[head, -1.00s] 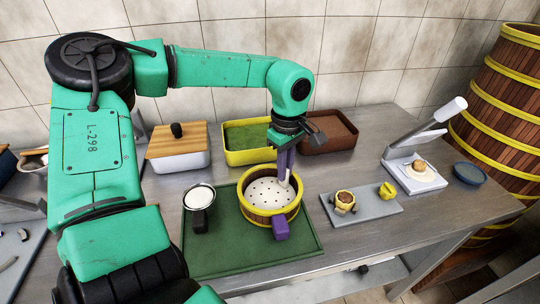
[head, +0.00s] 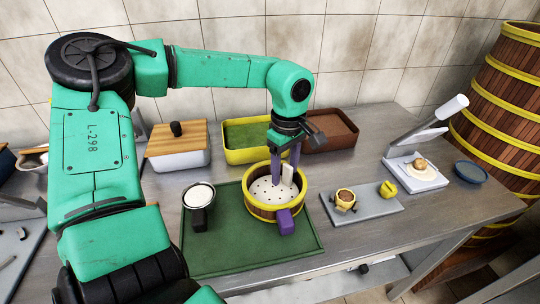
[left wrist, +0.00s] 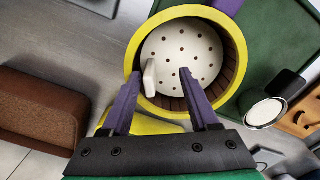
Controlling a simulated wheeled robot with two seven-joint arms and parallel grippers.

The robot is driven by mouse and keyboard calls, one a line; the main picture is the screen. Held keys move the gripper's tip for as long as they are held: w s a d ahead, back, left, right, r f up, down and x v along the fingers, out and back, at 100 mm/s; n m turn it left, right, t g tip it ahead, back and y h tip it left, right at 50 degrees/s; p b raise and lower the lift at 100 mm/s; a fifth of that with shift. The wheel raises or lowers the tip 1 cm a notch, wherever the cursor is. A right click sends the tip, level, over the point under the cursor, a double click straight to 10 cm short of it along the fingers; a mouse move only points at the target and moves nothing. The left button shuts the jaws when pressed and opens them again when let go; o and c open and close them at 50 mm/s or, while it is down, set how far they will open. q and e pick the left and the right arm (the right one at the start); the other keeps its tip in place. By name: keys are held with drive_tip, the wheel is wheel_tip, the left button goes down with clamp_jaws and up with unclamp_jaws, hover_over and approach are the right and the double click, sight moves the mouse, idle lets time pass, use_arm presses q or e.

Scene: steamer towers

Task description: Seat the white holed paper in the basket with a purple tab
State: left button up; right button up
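The basket (head: 262,212) is round, wooden and yellow-rimmed, with a purple tab (head: 286,222) on its front. It stands on a green mat (head: 215,255). The white holed paper (head: 264,190) lies inside, below the rim, and looks about level. Its upright white grip (head: 288,174) stands up from it. My left gripper (head: 284,178) points down into the basket, with its purple fingers apart. In the left wrist view, the left gripper (left wrist: 158,74) is open around the grip (left wrist: 150,76), which is close to the left finger. The paper (left wrist: 185,45) is inside the yellow rim (left wrist: 134,45). My right gripper is out of view.
A cup of white stuff (head: 199,200) stands left of the basket. A grey tray (head: 370,212) with small items is at right. Behind are a green-filled yellow bin (head: 248,140), a brown-filled bin (head: 330,132) and a wooden-lidded box (head: 178,155).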

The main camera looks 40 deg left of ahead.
use_arm(q)
drive_tip(key=shift+w, duration=0.9)
drive_tip(key=shift+r, duration=0.15)
wheel_tip(320, 180, up, 7)
drive_tip(key=s+p, duration=0.1)
drive_tip(key=p, duration=0.3)
drive_tip(key=shift+s+f, duration=0.2)
idle(1.7)
drive_tip(key=o, duration=0.6)
drive_tip(key=shift+c, duration=0.2)
wheel_tip(320, 180, up, 15)
drive_tip(key=shift+f, duration=0.2)
